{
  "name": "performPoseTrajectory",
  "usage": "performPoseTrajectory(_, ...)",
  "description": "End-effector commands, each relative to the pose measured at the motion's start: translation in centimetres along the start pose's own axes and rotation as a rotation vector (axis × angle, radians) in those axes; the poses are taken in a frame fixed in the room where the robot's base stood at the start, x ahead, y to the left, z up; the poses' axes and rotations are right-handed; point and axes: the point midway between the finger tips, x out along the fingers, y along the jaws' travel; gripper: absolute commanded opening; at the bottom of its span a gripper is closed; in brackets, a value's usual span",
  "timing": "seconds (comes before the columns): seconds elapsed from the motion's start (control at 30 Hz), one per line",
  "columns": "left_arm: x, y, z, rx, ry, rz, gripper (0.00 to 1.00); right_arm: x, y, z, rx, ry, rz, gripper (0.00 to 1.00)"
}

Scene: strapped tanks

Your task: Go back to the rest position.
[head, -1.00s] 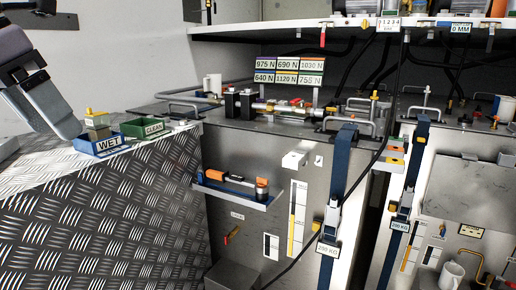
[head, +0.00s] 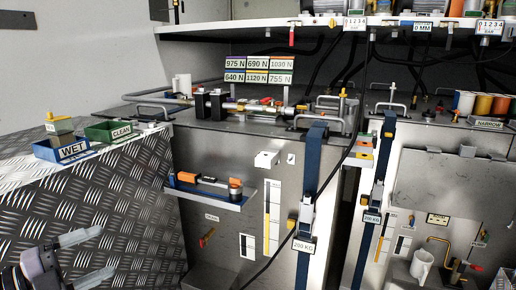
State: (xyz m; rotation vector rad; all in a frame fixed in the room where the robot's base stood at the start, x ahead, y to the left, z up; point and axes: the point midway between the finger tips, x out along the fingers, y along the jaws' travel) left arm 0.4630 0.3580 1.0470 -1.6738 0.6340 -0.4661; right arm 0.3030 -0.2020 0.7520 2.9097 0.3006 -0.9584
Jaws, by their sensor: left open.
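My left gripper (head: 104,256) is at the lower left of the head view, in front of the diamond-plate side of the bench (head: 120,210). Its two pale fingers are spread apart, with nothing between them. It is well below the blue WET tray (head: 66,154) and the green CLEAN tray (head: 113,132) on the bench top. My right gripper is out of view.
Steel tanks (head: 245,165) with blue straps (head: 308,175) stand to the right. A small shelf (head: 212,196) with tools juts from the nearer tank. A black cable (head: 338,165) hangs across the front. A white mug (head: 422,264) sits at the lower right.

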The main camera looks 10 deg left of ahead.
Motion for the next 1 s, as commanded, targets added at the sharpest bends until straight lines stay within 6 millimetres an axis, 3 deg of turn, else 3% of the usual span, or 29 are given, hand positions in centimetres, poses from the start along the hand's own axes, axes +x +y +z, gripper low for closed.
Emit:
performPoseTrajectory(0.03, -0.1, 2.2, 0.1, -0.093, -0.049, -0.028, 0.85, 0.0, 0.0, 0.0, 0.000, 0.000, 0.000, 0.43)
performPoseTrajectory(0.17, -0.4, 7.5, 0.1, -0.315, -0.186, -0.076, 0.85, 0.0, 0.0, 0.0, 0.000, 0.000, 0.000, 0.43)
performPoseTrajectory(0.33, -1.1, 15.0, -1.3, -0.611, -0.368, -0.104, 0.85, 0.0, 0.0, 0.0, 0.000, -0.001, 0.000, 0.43)
performPoseTrajectory(0.47, -1.5, 20.7, -3.8, -0.840, -0.504, -0.100, 0.85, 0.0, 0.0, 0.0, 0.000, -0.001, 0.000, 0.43)
performPoseTrajectory(0.6, -1.8, 26.4, -7.7, -1.087, -0.641, -0.074, 0.85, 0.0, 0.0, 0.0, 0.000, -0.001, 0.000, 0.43)
performPoseTrajectory(0.8, -1.6, 31.6, -13.4, -1.359, -0.774, -0.019, 0.85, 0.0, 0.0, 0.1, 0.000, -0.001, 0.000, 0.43)
performPoseTrajectory(1.0, -1.3, 33.3, -16.0, -1.467, -0.823, 0.012, 0.85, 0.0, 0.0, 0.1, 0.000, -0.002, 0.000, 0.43)
